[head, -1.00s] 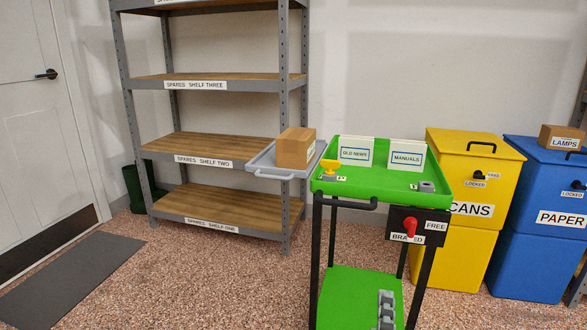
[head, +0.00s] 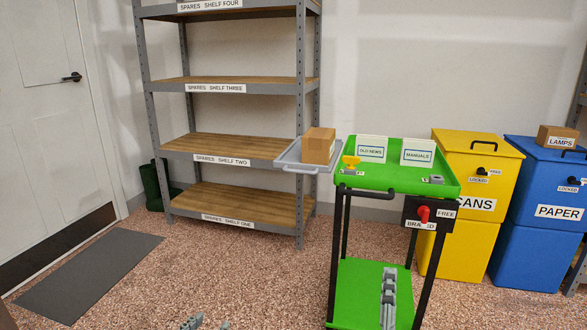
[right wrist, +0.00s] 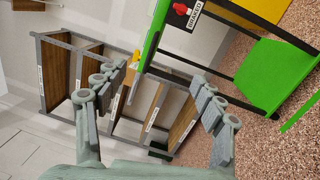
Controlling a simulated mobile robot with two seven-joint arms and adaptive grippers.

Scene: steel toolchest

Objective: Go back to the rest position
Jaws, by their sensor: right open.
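My right gripper (head: 389,290) shows edge-on in the head view, in front of the lower deck of the green cart (head: 352,290). Its grey-green fingers (right wrist: 160,92) are spread wide in the right wrist view, with nothing between them up close. The tips of my left gripper (head: 204,322) just show at the bottom edge of the head view, over the speckled floor. The rest of it is cut off, so its opening is unclear.
Behind stand the spares shelves (head: 238,147), with a grey tray (head: 290,160) holding a cardboard box (head: 318,146) beside the cart. Yellow (head: 474,165) and blue (head: 543,190) bins stand right. A mat (head: 88,275) lies by the door (head: 45,110). Floor left of the cart is open.

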